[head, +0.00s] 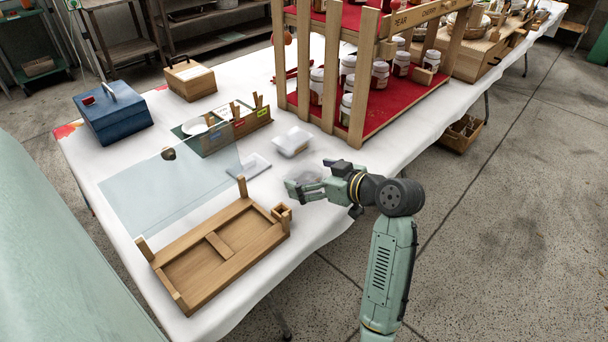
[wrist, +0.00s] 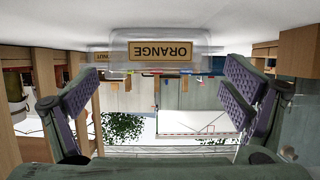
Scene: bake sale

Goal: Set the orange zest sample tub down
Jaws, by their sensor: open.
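The orange zest sample tub (head: 303,180) is a clear tub standing on the white tablecloth near the table's right edge. In the wrist view, which is upside down, its tan ORANGE label (wrist: 160,51) faces me. My gripper (head: 308,188) is at the tub, low over the cloth. Its purple-padded fingers (wrist: 160,88) are spread wide, one to each side of the tub, with visible gaps between pads and tub. Part of the tub is hidden by the fingers in the head view.
A second clear tub (head: 293,141) stands behind, and a flat pale item (head: 248,166) lies to the left. A wooden frame (head: 222,243) with short legs and a clear pane (head: 160,190) are nearby. A jar rack (head: 358,135) rises behind my gripper.

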